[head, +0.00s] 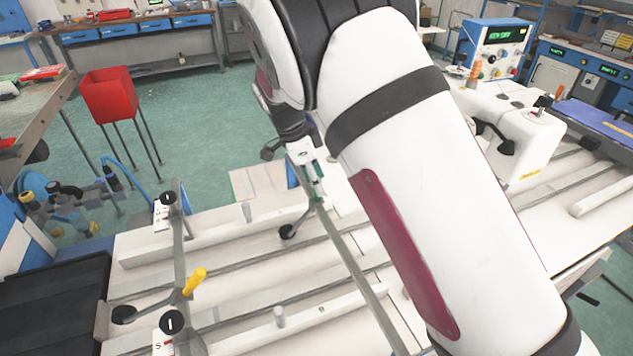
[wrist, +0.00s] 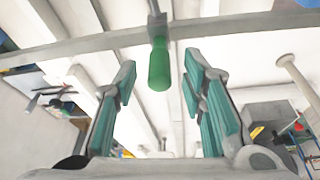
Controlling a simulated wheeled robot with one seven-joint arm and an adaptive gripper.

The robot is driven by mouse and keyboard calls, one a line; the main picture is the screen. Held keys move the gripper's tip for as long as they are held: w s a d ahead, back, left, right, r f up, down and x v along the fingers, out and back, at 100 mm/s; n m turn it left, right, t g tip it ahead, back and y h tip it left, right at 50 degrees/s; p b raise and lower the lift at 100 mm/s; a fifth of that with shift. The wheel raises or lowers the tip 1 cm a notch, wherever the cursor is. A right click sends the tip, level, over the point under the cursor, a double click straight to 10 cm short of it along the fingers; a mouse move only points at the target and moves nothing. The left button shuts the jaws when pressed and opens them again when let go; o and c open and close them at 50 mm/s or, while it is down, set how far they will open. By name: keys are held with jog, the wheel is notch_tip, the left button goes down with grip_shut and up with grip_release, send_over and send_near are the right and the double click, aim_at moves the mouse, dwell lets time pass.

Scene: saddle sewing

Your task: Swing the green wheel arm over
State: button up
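The green handle (wrist: 159,65) of the wheel arm hangs from a short grey stem in the upper middle of the wrist view. My gripper (wrist: 159,68) is open, with one teal-padded finger on each side of the handle. Gaps show on both sides, and neither finger visibly touches it. In the head view my white and burgundy arm crosses the middle and covers part of the machine. Small green parts (head: 318,192) show beside it; I cannot tell there whether they are finger pads or the handle. The wheel is not clearly visible.
A yellow handle (head: 194,282) stands on a similar bar at the left of the white machine bed (head: 225,240). Long metal rails cross the bed. A white machine head (head: 515,120) stands at the right.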

jog(key=v, duration=1)
jog(key=shift+a+r, duration=0.2)
jog(key=shift+r, duration=0.2)
jog(key=s+d+r+n+t+y, duration=0.1)
jog(key=s+d+r+n+y, duration=0.1)
jog(key=s+d+r+n, duration=0.35)
jog(key=s+d+r+n+y, duration=0.2)
jog(key=s+d+r, duration=0.5)
jog(key=d, duration=0.4)
jog(key=s+d+n+t, duration=0.2)
jog(key=s+d+n, duration=0.1)
jog(key=s, duration=0.6)
jog(key=s+d+n+t, duration=0.1)
jog(key=s+d+n, duration=0.3)
jog(key=s, duration=0.5)
jog(key=shift+s+f+n+t+h, duration=0.15)
jog(key=shift+f+n+t+h, duration=0.2)
jog(key=shift+f+t, duration=0.1)
